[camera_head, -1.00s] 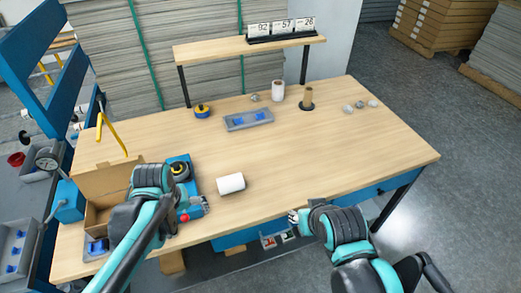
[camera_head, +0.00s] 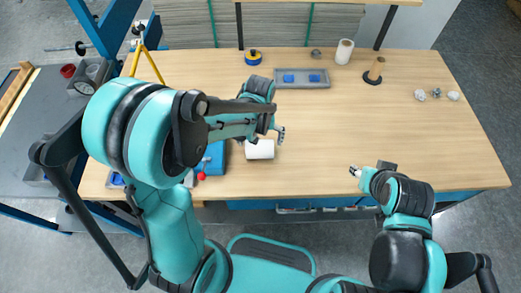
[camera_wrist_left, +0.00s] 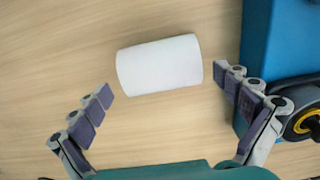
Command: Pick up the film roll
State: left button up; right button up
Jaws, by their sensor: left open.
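A white film roll (camera_head: 260,149) lies on its side on the wooden table, near the front edge. In the left wrist view the roll (camera_wrist_left: 160,65) lies just ahead of my left gripper (camera_wrist_left: 166,88). The fingers are spread wide, with nothing between them, one toward each end of the roll. In the head view my left gripper (camera_head: 276,131) is above and beside the roll, partly hidden by my own arm. My right gripper (camera_head: 358,171) is over the table's front, right of the roll; its fingers are too small to read.
A blue device (camera_wrist_left: 290,60) stands close to the roll's right end in the wrist view. An upright white roll (camera_head: 344,51), a brown core on a stand (camera_head: 375,71), a grey tray (camera_head: 289,78) and a tape roll (camera_head: 253,57) are at the back. The table's middle right is clear.

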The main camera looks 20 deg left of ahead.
pick_arm(q)
notch_tip(320, 180, down, 2)
jog(key=shift+f, duration=0.1)
jog(key=c, duration=1.2)
jog(key=shift+o, duration=0.2)
jog(key=shift+r, duration=0.2)
